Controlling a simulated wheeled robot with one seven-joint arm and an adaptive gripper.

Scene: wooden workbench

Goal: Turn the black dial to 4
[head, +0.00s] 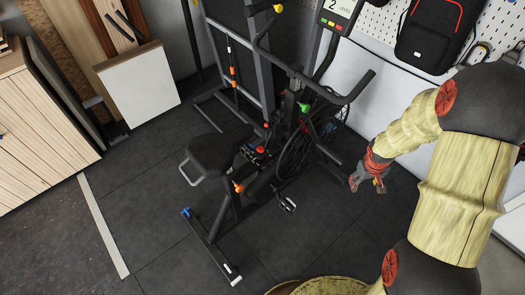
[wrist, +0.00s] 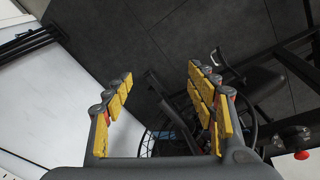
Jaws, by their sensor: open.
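A dark exercise bike (head: 255,160) stands on the floor in the middle of the head view. A screen (head: 336,12) above it reads "2 LEVEL". Part of the bike's wheel (wrist: 165,140) shows behind the fingers.
Red knobs (head: 260,149) sit on the bike's frame. A black backpack (head: 430,35) hangs on the pegboard at the upper right. A wooden cabinet (head: 45,125) and a white board (head: 138,84) stand at the left. The dark floor (head: 120,180) left of the bike is mostly clear.

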